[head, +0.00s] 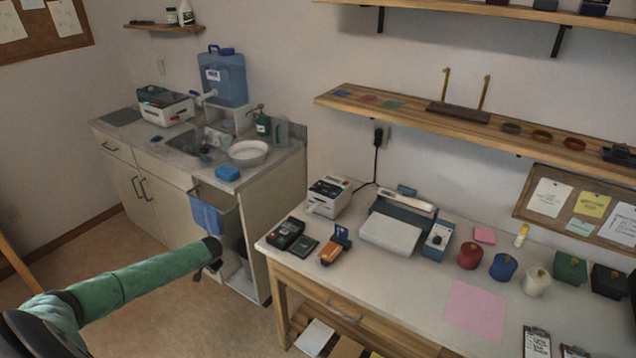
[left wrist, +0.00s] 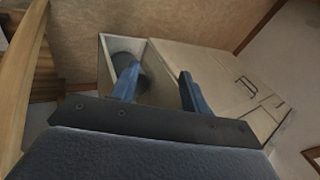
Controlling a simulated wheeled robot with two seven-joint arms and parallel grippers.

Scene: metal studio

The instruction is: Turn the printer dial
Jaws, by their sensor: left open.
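A small white and dark label printer (head: 329,196) stands at the back left of the white worktable, with a pale label at its front. Its dial is too small to make out. To its right, a blue and white machine (head: 392,232) has a blue side box with a round dark knob (head: 437,240); I cannot tell whether this is the task's dial. My left gripper (head: 208,270) is left of the table, in front of the sink cabinet, apart from both devices. In the left wrist view, the gripper (left wrist: 158,88) has two blue fingers spread with nothing between them. My right gripper is not in view.
The worktable (head: 400,285) also holds a card terminal (head: 286,233), an orange and blue tool (head: 335,245), several coloured pots and a pink sheet (head: 475,311). A wooden shelf (head: 400,112) hangs above. The sink cabinet (head: 235,215) stands left, with open floor in front.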

